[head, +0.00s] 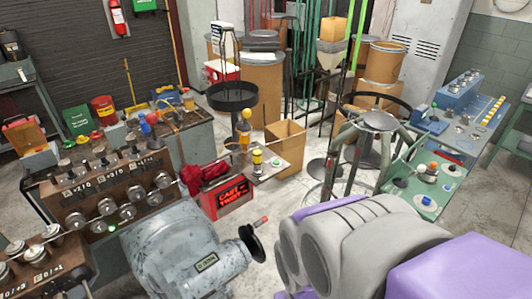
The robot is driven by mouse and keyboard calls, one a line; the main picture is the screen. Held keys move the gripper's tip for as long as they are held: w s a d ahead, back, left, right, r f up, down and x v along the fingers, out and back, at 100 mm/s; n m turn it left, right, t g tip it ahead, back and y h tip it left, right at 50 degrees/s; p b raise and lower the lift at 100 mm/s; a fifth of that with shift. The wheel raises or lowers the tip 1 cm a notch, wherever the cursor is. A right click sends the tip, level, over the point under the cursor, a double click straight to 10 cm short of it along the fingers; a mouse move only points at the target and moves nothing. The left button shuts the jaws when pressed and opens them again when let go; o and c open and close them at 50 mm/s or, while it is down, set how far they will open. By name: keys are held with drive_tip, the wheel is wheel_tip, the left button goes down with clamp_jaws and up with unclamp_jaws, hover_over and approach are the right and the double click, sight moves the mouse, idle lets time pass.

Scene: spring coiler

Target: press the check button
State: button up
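No button carries a label I can read as check, so I cannot tell which one it is. In the head view, a small plate (288,170) in the middle holds a yellow-topped part (257,156) and a small green button (275,162). The green table (408,195) at right carries several small round red, orange, green and blue parts that look like buttons or knobs. A small green round part (113,227) shows on the brown console at left. My gripper's fingers are not in view; only purple and grey parts of mine show at lower right.
A brown console (75,222) with several metal knobs fills the left. A grey motor-like housing (180,255) with a handwheel (252,243) stands in front. A lit red sign box (228,197) and a cardboard box (285,143) stand mid-floor. Clear floor shows between them and the green table.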

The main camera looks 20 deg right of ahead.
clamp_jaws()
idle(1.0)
